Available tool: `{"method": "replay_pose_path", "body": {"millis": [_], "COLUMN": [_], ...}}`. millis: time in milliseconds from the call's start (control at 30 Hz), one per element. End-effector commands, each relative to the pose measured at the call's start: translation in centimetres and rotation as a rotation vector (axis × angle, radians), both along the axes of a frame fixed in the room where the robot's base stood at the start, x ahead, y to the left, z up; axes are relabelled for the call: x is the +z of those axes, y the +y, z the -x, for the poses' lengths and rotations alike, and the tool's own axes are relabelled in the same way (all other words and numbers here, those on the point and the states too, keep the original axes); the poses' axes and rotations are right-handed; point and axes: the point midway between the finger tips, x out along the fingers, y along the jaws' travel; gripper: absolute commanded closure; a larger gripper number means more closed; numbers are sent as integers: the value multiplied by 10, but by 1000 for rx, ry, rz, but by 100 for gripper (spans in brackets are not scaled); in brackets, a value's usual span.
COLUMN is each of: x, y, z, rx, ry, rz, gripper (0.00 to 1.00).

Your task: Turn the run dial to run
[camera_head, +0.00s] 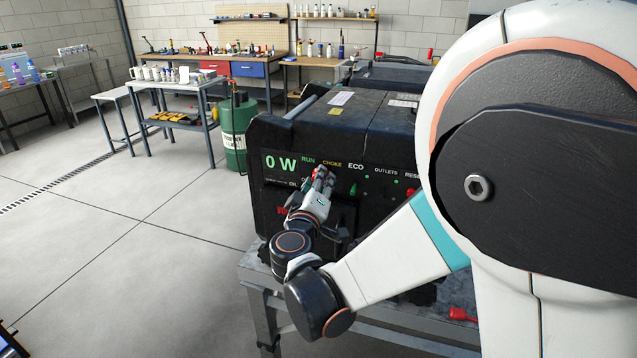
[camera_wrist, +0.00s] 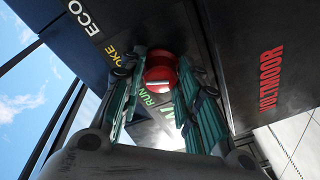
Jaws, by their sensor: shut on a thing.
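The run dial (camera_wrist: 160,74) is a round red knob on the black front panel of the generator (camera_head: 300,205). A pale mark on it lies nearly level in the wrist view. My gripper (camera_head: 322,174) reaches the panel below the RUN and CHOKE labels. In the wrist view its green-lined fingers stand on both sides of the dial, shut on it. In the head view my gripper hides most of the dial. The green RUN label shows beside the dial in the wrist view; I cannot tell which setting the mark points to.
The panel display (camera_head: 281,162) reads 0 W. ECO, OUTLETS and partly hidden labels run to the right. The generator stands on a metal table (camera_head: 262,286). A green drum (camera_head: 237,128) stands behind it. Open floor lies to the left.

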Motion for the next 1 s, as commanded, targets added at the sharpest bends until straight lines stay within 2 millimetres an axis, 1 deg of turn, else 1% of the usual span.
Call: {"method": "replay_pose_path", "body": {"millis": [167, 367, 1000], "x": [1, 2, 4], "y": [0, 0, 2], "z": [0, 0, 0], "rx": [0, 0, 1], "ry": [17, 60, 259], "rz": [45, 164, 710], "gripper": [94, 94, 94]}}
